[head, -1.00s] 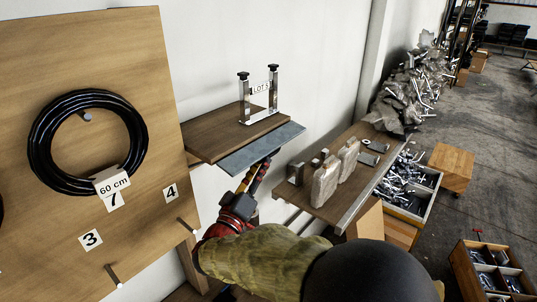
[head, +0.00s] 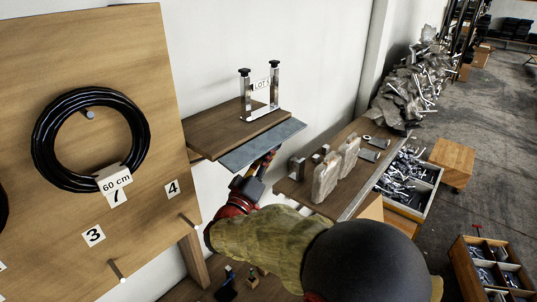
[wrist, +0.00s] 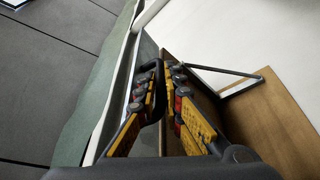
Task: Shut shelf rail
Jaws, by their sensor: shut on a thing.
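A narrow grey-blue flap (head: 262,145), which seems to be the shelf rail, runs along the front edge of the wooden wall shelf (head: 215,133). It lies nearly flat, sticking out in front of the shelf board. My gripper (head: 268,160) reaches up to the flap's front edge from below, and its tips are partly hidden. In the wrist view my gripper (wrist: 164,68) has its two yellow-and-black fingers close together, shut at the flap's edge; the exact contact is hard to see. The grey-green flap (wrist: 145,55) is beside the fingers there, with the brown shelf wood to their right.
A metal bracket (head: 273,106) with two black-knobbed posts and a lot label stands on the shelf. A pegboard (head: 70,200) with a black coil (head: 45,130) is at left. A lower bench (head: 300,188) with wrapped blocks (head: 326,178) is at right, near my arm.

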